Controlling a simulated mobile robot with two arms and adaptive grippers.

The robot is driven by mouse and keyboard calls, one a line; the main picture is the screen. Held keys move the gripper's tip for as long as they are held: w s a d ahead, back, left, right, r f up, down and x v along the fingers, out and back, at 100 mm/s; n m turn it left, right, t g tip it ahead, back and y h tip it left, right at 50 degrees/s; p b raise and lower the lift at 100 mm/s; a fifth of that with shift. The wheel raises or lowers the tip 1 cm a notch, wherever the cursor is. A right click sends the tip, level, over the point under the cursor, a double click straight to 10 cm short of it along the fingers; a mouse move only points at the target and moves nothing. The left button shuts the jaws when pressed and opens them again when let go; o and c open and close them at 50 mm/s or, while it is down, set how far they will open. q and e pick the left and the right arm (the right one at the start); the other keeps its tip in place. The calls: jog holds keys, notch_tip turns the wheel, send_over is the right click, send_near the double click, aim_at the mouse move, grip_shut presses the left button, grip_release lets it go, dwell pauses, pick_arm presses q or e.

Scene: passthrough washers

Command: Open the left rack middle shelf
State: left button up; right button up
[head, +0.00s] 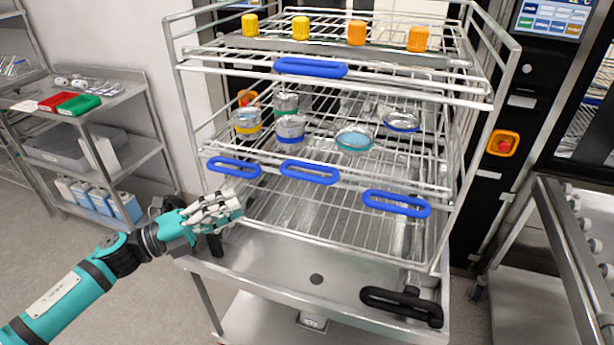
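A wire rack (447,166) stands on a steel cart. Its upper level has a blue handle (310,67). The middle level has a left blue handle (234,167), a centre blue handle (309,172) and a right blue handle (396,204), the right one lower and nearer. Metal bowls and cups sit on the middle level. My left gripper (226,207) is at the rack's lower left corner, below the left handle and apart from it. Its pale fingers overlap in the picture, so I cannot tell if they are open. My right gripper is not in view.
Orange and yellow capped items (357,32) stand on the rack's top. A black handle (402,306) is at the cart's front. A steel shelf unit (128,100) is at the left, another steel cart (556,240) at the right. Floor between shelf unit and rack is clear.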

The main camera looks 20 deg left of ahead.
aim_at(307, 175)
pick_arm(q)
jog(key=p+x, duration=0.5)
jog(key=x, duration=1)
jog(key=shift+w+d+r, duration=0.15)
jog(key=shift+w+d, duration=0.05)
jog(key=shift+w, duration=0.1)
jog(key=shift+w+d, duration=0.4)
jog(key=shift+d, duration=0.15)
jog(key=shift+c, duration=0.3)
jog(key=c, duration=0.7)
grip_shut()
